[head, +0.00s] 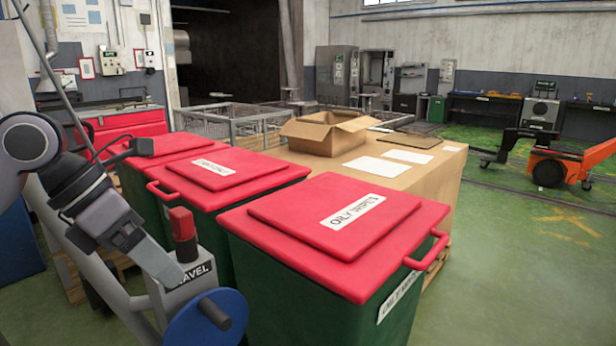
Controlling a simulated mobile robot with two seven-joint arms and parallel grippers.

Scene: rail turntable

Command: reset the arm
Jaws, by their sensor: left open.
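My left arm comes in from the left edge. My left gripper (160,265) points down and to the right, in front of a grey control post (192,287). It is open, and I see nothing held in it. The gripper hides part of the post's label, leaving "AVEL" readable. A red-topped dark knob or lever (183,228) stands upright on the post, close beside the gripper. A blue disc-shaped wheel (208,328) with a dark handle is at the bottom, just below the gripper's tip. I cannot tell whether the gripper touches any of these. My right gripper is out of view.
Green bins with red lids (335,225) stand just right of the post. Behind them, an open cardboard box (325,135) sits on a large brown crate (440,175). An orange pallet truck (555,165) is at the right. Green floor (530,280) is clear at lower right.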

